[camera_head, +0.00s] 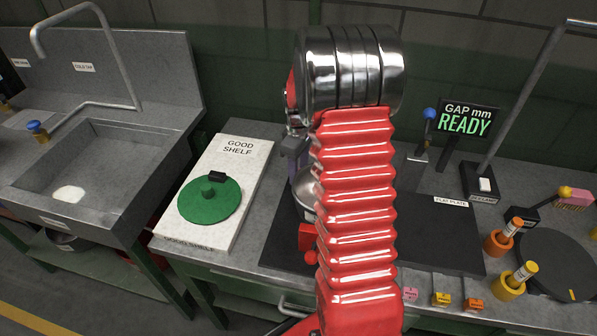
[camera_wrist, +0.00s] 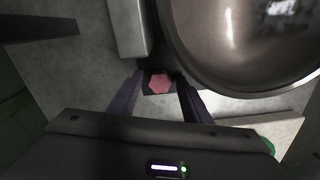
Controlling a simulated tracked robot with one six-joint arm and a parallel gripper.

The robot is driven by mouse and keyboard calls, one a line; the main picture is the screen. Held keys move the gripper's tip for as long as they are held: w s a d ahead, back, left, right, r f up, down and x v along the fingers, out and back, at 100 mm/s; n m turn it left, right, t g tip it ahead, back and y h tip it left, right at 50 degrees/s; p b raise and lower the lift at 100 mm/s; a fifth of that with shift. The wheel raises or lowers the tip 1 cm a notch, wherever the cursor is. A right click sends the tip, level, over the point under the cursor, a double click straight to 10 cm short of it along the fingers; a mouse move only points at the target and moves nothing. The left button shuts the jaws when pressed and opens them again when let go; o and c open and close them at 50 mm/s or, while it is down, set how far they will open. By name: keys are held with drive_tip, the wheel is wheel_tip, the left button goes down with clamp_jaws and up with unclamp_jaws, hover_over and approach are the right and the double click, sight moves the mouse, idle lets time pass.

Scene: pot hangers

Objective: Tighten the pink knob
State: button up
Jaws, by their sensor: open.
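The pink knob (camera_wrist: 160,84) shows in the wrist view as a small pink, many-sided shape against a dark block. It sits close beside the rim of a large shiny metal pan (camera_wrist: 235,45). My gripper (camera_wrist: 158,88) is open, with one dark purple finger on each side of the knob. I cannot tell whether either finger touches it. In the head view my red arm hides the knob and most of the gripper; only a strip of the metal pan (camera_head: 304,190) shows beside the arm.
A green lid (camera_head: 225,205) lies on the white "GOOD SHELF" board (camera_head: 240,165), left of the arm. A sink (camera_head: 90,165) is further left. A "GAP mm READY" display (camera_head: 466,119) stands behind right. Orange and yellow-orange cups (camera_head: 497,243) and a dark round plate (camera_head: 550,262) stand right.

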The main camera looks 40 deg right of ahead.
drive_tip(key=shift+n, duration=1.5)
drive_tip(key=shift+c, duration=0.6)
clamp_jaws()
